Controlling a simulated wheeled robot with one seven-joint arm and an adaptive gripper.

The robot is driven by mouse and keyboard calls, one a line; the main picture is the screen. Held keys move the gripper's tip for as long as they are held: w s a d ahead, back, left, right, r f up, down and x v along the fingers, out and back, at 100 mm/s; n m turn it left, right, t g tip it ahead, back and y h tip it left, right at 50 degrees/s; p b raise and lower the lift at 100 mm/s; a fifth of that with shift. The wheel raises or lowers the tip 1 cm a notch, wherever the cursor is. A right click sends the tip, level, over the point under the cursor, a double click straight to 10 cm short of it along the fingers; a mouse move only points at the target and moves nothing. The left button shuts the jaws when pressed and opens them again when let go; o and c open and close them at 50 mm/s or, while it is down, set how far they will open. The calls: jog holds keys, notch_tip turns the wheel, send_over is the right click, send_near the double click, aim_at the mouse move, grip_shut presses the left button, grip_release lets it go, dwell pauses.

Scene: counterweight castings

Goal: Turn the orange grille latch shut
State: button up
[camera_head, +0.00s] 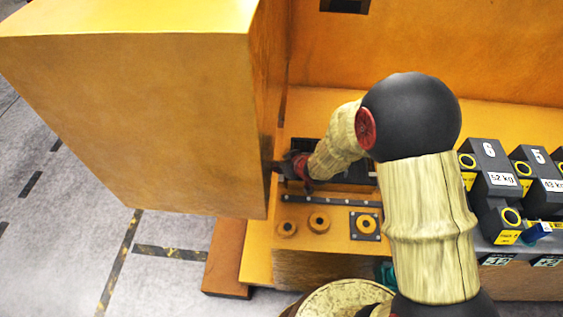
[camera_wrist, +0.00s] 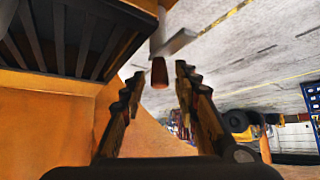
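A dark slatted grille (camera_wrist: 75,38) fills the upper left of the wrist view. Beside it is the latch (camera_wrist: 159,72), a grey plate with a brownish-orange stub end. My gripper (camera_wrist: 160,80) is open, its two fingers spread on either side of the stub in the picture. The stub appears beyond or near the fingertips, and I cannot tell if either finger touches it. In the head view my gripper (camera_head: 296,168) is at the dark recess beside the big orange block, and the latch is hidden there.
A large orange block (camera_head: 135,110) stands close to the left of my gripper. Below the gripper are round bosses (camera_head: 319,222) on an orange ledge. Dark numbered weights (camera_head: 490,175) stand at the right. Grey floor (camera_head: 60,230) is open at lower left.

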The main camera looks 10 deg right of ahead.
jog(key=shift+c, duration=0.7)
grip_shut()
